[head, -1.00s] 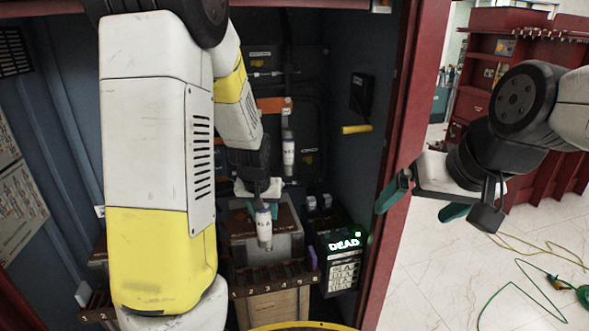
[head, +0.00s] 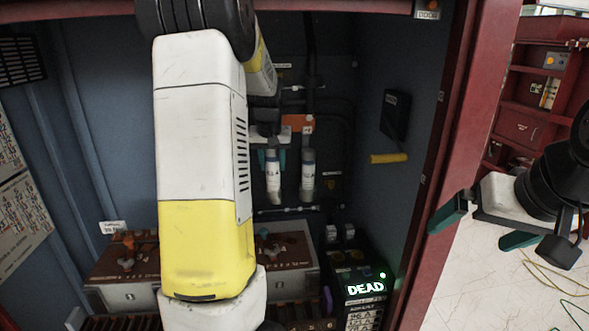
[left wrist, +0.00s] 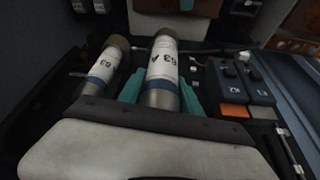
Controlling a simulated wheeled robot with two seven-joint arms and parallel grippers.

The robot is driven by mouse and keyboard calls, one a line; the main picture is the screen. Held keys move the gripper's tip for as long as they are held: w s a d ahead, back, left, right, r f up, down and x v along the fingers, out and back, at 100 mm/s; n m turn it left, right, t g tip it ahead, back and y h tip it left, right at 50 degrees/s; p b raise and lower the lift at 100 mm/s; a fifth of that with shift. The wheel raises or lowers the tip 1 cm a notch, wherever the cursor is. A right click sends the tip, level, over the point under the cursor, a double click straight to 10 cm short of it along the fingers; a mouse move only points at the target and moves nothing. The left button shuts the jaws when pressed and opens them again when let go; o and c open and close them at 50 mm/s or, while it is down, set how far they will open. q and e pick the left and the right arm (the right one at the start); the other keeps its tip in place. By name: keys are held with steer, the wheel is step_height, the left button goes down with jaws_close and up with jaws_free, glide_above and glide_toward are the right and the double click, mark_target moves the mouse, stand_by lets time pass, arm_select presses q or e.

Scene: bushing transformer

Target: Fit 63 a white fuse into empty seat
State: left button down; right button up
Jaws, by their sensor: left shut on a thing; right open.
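My left gripper (head: 272,160) is shut on a white fuse (head: 274,183) with grey metal ends, held roughly upright near the cabinet's back wall. In the left wrist view this fuse (left wrist: 162,70) reads "63 A" and sits between the teal fingers. A second, similar fuse (head: 308,176) is mounted just right of it in the head view, under an orange tag; it also shows in the left wrist view (left wrist: 104,68). The seat behind the held fuse is mostly hidden, and I cannot tell whether they touch. My right gripper (head: 482,227) is open and empty outside the cabinet.
Grey boxes with brown tops (head: 290,252) stand low in the cabinet. A black tester reading "DEAD" (head: 364,289) is at lower right. A yellow handle (head: 388,158) juts from the right wall. The red door frame (head: 440,130) separates my two grippers.

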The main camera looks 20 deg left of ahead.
arm_select(q)
steer(key=w+a+f, duration=0.1)
steer(key=w+f, duration=0.3)
steer(key=w, duration=0.1)
steer(key=shift+w, duration=0.3)
steer(key=shift+f, duration=0.1)
steer(key=c, duration=0.8)
jaws_free()
steer(key=shift+f, duration=0.1)
steer(key=v, duration=1.2)
steer(key=shift+r, duration=0.25)
steer(key=shift+a, duration=0.1)
